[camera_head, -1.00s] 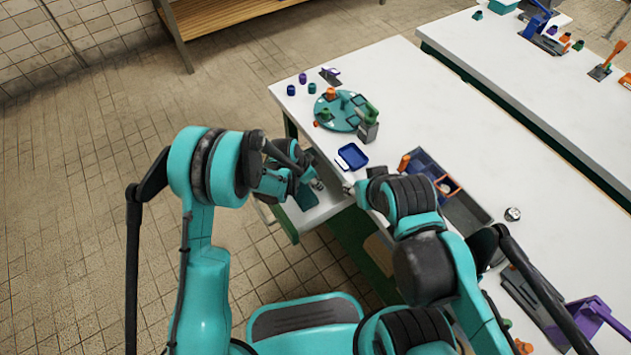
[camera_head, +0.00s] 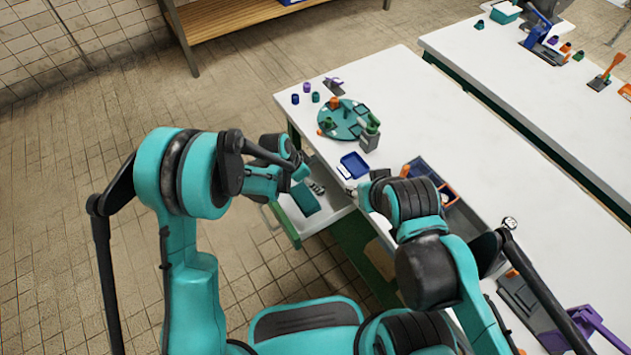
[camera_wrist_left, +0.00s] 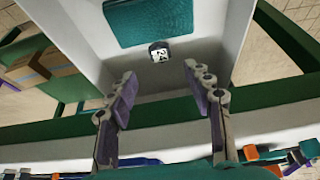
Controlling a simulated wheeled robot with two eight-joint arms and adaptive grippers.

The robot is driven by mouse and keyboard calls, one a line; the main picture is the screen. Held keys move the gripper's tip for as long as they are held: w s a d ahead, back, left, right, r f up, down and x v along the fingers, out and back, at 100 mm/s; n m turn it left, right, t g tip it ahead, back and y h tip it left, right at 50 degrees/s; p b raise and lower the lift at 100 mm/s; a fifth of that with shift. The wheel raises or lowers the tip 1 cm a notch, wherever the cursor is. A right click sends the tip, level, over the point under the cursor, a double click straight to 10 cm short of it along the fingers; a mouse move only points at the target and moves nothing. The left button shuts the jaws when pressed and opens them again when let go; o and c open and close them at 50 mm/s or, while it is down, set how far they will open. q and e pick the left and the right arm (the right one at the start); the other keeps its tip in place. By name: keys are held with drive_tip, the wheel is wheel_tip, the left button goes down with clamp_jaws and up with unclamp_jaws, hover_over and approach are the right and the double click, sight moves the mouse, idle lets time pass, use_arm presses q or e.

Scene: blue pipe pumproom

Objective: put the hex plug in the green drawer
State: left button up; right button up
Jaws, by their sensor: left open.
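The drawer (camera_head: 328,216) under the front edge of the bench is pulled open; it has a white inside and green bench framing around it. In the left wrist view a small dark piece with a black-and-white marked face (camera_wrist_left: 160,52), apparently the hex plug, lies in the drawer (camera_wrist_left: 235,45) near a teal block (camera_wrist_left: 150,20). My left gripper (camera_head: 318,187) is over the drawer; in its wrist view the fingers (camera_wrist_left: 165,100) are apart with nothing between them. The piece is beyond the fingertips. My right gripper (camera_head: 350,188) is by the bench's front edge, its fingers too small to judge.
On the bench stand a teal round tray (camera_head: 342,120) with parts, a blue tray (camera_head: 354,165) and a dark bin (camera_head: 422,170). A small metallic round piece (camera_head: 510,222) is further right. A purple-handled tool (camera_head: 590,325) is at lower right. Floor left of the bench is clear.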

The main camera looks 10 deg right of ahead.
use_arm(q)
drive_tip(key=s+a+r+n+t+y, duration=0.1)
drive_tip(key=s+a+r+n, duration=0.2)
drive_tip(key=a+r, duration=0.5)
drive_tip(key=s+a+r+n+t+y, duration=0.1)
drive_tip(key=s+a+r+n+t, duration=0.15)
drive_tip(key=a+r, duration=0.65)
drive_tip(key=s+a+r+n+t+y, duration=0.1)
drive_tip(key=s+a+r+n, duration=0.2)
drive_tip(key=s, duration=0.3)
drive_tip(key=s+a+r+n+t+y, duration=0.1)
drive_tip(key=s+a+r+n, duration=0.2)
drive_tip(key=s+a+n, duration=0.2)
drive_tip(key=shift+s+a+r+p, duration=0.2)
drive_tip(key=shift+s+a+p, duration=0.3)
drive_tip(key=shift+s, duration=0.45)
drive_tip(key=shift+w, duration=0.1)
